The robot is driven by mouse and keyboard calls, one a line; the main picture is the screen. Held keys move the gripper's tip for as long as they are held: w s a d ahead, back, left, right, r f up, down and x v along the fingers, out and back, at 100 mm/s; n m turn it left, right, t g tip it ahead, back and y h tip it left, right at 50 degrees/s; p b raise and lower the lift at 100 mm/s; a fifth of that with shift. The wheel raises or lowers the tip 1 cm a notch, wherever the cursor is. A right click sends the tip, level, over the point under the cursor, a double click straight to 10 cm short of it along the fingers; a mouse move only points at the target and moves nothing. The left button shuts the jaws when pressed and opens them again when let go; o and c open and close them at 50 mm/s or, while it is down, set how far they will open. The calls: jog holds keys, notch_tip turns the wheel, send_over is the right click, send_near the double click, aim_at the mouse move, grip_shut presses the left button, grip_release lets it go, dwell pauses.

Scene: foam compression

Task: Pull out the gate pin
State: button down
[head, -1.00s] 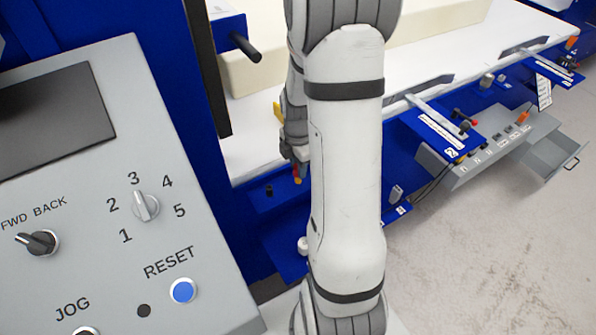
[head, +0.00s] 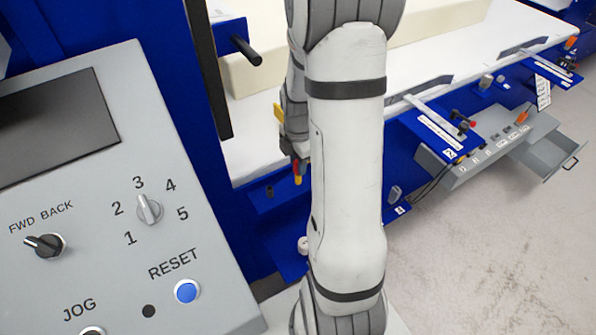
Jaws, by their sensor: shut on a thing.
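My gripper (head: 297,164) is shut on a small red and yellow piece (head: 298,178), which I take to be the gate pin. It points downward below the fingers, just left of my white forearm. The fingers are small and partly hidden by my arm. The gripper is in front of the white table's front edge, above a blue ledge (head: 262,205). I cannot tell whether the pin is still in a hole or clear of it.
A grey control panel (head: 60,190) with a blue RESET button fills the left. A black post (head: 212,85) and cream foam (head: 250,72) stand behind. Blue brackets (head: 445,130) and an open grey drawer (head: 555,152) are at right. The concrete floor there is clear.

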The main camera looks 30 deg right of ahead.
jog(key=shift+r+p, duration=0.6)
jog(key=shift+r, duration=0.3)
jog(key=shift+r+p, duration=1.75)
jog(key=shift+r, duration=0.75)
jog(key=shift+f, duration=0.1)
